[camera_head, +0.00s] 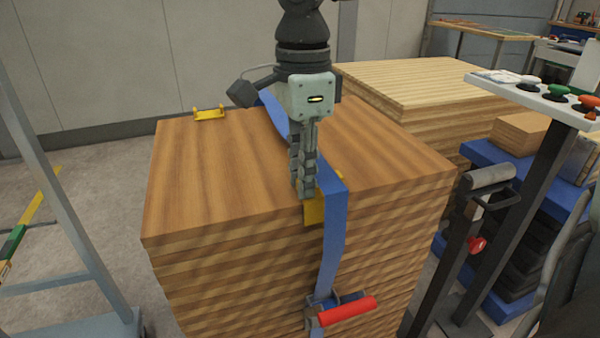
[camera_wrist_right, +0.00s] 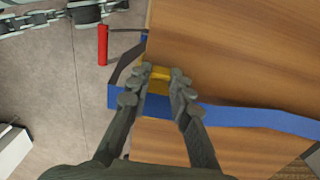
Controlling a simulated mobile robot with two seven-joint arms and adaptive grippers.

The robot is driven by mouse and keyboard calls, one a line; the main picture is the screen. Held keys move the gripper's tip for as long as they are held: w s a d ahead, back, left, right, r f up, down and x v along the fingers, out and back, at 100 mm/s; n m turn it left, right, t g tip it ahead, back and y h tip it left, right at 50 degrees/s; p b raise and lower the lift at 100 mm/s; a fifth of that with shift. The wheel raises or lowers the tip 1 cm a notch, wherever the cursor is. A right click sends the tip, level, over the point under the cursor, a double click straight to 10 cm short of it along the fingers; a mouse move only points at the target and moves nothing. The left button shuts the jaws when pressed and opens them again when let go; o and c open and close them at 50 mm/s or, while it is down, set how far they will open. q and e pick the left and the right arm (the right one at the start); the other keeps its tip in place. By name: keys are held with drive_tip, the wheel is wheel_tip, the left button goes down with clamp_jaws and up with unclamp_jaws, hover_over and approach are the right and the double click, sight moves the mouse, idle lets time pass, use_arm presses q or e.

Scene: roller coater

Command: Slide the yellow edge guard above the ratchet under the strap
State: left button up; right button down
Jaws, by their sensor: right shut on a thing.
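The yellow edge guard (camera_head: 313,212) sits at the near top edge of the wood stack, above the ratchet. It also shows in the right wrist view (camera_wrist_right: 157,74). The blue strap (camera_head: 334,225) runs over the stack and down its front, overlapping the guard's right side; how far the guard reaches beneath it is hidden. My right gripper (camera_head: 305,192) points down with its fingers closed on the guard, just left of the strap. In the right wrist view, its fingertips (camera_wrist_right: 159,82) are on either side of the guard. The ratchet (camera_head: 322,306) with its red handle (camera_head: 348,311) hangs below. My left gripper is out of view.
Another yellow edge guard (camera_head: 209,114) is at the far edge of the wood stack (camera_head: 205,185). A control stand with coloured buttons (camera_head: 530,84) and a black post (camera_head: 440,265) are to the right. A lighter wood stack (camera_head: 415,80) is behind.

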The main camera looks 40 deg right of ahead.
drive_tip(key=c, duration=1.3)
unclamp_jaws()
wheel_tip(320, 180, up, 12)
